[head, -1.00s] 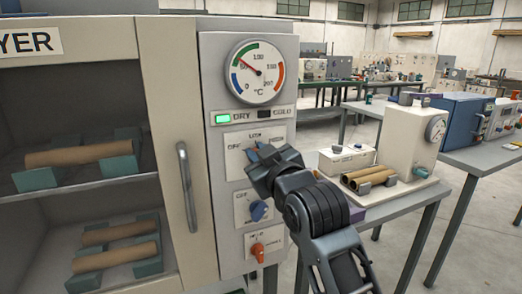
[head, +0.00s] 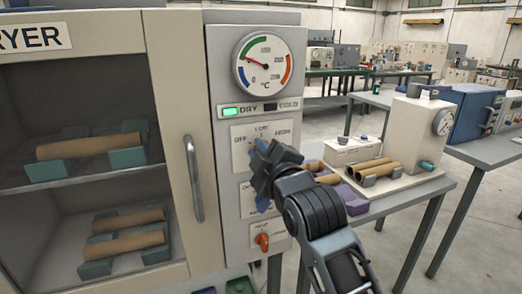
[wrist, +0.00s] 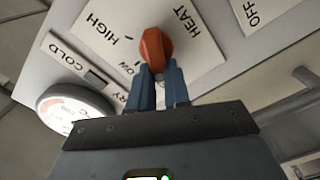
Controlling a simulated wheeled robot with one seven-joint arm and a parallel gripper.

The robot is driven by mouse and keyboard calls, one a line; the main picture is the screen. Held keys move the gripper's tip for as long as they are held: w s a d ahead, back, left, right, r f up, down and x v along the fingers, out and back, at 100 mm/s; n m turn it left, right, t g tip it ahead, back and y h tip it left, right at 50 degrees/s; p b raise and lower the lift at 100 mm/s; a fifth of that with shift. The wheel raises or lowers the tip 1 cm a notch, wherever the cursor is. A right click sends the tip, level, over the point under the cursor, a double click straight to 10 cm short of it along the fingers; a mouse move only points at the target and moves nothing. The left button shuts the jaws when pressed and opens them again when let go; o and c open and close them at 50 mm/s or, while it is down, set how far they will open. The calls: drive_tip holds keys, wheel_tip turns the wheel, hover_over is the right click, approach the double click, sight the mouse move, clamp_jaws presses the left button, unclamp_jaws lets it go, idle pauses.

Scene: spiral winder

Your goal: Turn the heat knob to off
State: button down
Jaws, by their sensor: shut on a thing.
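The heat knob (wrist: 155,48) is orange-red and sits on a white plate (wrist: 95,30) marked HEAT, HIGH and LOW in the wrist view. My gripper (wrist: 163,76) is shut on it, with the blue fingers at its sides. In the head view, my gripper (head: 259,150) is at the top plate (head: 283,131) of the dryer's control panel, marked OFF, LOW and HIGH. The gripper covers the knob there. I cannot tell which mark the knob points to.
A gauge (head: 264,64) and a lit green DRY lamp (head: 231,112) are above the plate. A blue knob (head: 262,204) and an orange knob (head: 262,242) are below. The dryer door handle (head: 194,178) is to the left; a bench with cardboard tubes is to the right.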

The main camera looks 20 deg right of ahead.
idle(0.4)
drive_tip(key=c, duration=1.1)
unclamp_jaws()
drive_tip(key=s+b, duration=0.1)
drive_tip(key=s, duration=0.6)
drive_tip(key=shift+s, duration=0.4)
